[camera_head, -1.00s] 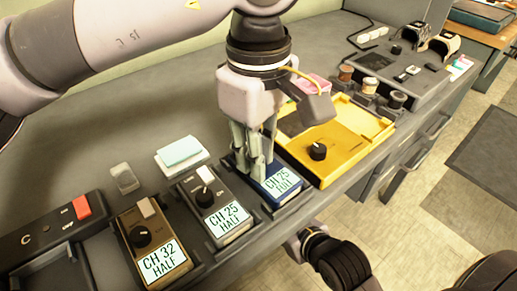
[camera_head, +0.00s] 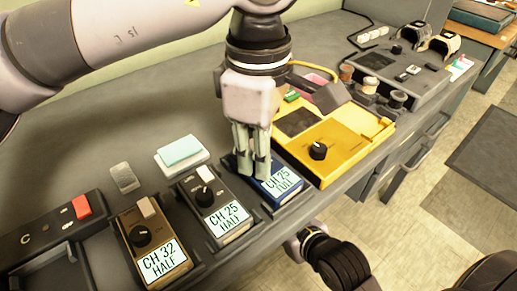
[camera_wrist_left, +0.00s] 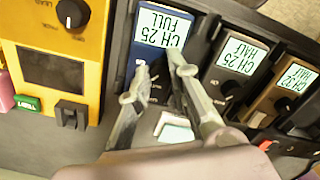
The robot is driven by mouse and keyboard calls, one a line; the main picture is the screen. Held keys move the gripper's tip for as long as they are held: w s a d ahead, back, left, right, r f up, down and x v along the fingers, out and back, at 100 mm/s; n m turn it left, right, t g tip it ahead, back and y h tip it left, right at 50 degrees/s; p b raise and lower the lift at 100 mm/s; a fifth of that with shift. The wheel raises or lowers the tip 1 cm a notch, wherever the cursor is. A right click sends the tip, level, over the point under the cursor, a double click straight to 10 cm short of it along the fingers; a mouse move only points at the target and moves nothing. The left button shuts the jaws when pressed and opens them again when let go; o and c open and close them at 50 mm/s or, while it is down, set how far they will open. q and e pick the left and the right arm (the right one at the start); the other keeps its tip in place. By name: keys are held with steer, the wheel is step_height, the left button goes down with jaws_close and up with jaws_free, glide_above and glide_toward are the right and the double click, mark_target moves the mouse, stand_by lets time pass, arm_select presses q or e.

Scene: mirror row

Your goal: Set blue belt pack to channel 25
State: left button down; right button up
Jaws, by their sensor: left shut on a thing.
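The blue belt pack (camera_head: 283,188) sits in the holder row, right of the grey belt pack (camera_head: 226,212). Its screen reads CH 25 FULL, also legible upside down in the left wrist view (camera_wrist_left: 163,29). My left gripper (camera_head: 252,177) points down over the blue pack, its fingers shut on the pack's knob just behind the screen. The fingers hide the knob in the head view. In the left wrist view, the two fingertips (camera_wrist_left: 159,62) stand on either side of the knob's place. My right gripper's fingers do not show.
The grey pack reads CH 25 HALF. The brown belt pack (camera_head: 157,246) reads CH 32 HALF. A yellow unit with a black knob (camera_head: 335,143) stands close on the right. A pad of pale blue notes (camera_head: 181,151) lies behind the packs.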

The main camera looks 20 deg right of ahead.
arm_select(q)
steer(key=c, duration=1.5)
jaws_free()
steer(key=shift+o, duration=0.2)
steer(key=shift+r, duration=4)
